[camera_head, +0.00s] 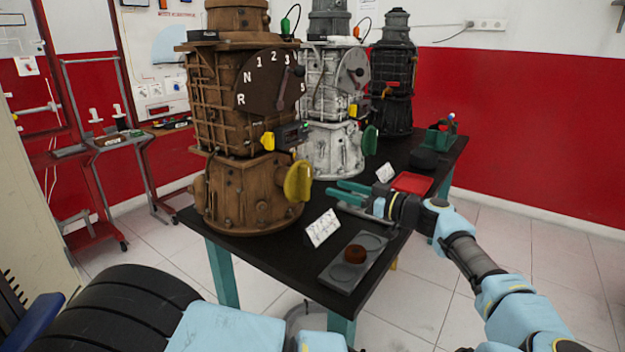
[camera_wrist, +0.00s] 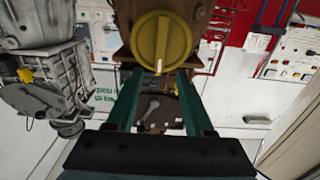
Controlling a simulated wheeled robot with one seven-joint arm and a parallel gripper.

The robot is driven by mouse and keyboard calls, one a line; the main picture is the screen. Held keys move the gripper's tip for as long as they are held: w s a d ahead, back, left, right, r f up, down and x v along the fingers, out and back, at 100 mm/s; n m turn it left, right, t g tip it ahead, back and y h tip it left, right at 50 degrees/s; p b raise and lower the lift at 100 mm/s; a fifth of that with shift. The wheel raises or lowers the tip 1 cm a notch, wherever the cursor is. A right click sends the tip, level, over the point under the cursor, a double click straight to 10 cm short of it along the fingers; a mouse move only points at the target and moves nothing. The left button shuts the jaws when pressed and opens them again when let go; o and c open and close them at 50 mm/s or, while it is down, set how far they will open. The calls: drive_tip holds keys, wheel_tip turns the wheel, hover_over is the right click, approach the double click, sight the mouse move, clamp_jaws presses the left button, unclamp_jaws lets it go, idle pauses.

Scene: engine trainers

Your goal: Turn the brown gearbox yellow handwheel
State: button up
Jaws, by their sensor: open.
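The brown gearbox (camera_head: 240,185) stands upright on the black table. Its yellow handwheel (camera_head: 298,181) sits low on its right side. In the wrist view the handwheel (camera_wrist: 161,42) is a round yellow disc with a raised bar across it, at the top centre beyond the fingers. My gripper (camera_head: 342,191) is open and empty, with its two green fingers pointing left, a little to the right of the handwheel. In the wrist view my gripper (camera_wrist: 157,72) has one finger on each side, with the handwheel beyond the tips.
A white gearbox (camera_head: 330,140) and a dark gearbox (camera_head: 392,80) stand farther back. A smaller yellow knob (camera_head: 267,141) is above the handwheel. On the table (camera_head: 250,252) are a white card (camera_head: 322,228), a grey tray (camera_head: 338,272) with a brown piece, and a red tray (camera_head: 412,183).

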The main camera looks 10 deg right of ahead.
sight(309, 179)
drive_tip(key=p+x, duration=0.2)
drive_tip(key=x, duration=0.5)
drive_tip(key=shift+w+a+r+p, duration=0.15)
drive_tip(key=shift+a+p, duration=0.05)
drive_tip(key=shift+p, duration=0.15)
drive_tip(key=shift+w+a, duration=0.5)
drive_tip(key=shift+c, duration=0.2)
clamp_jaws()
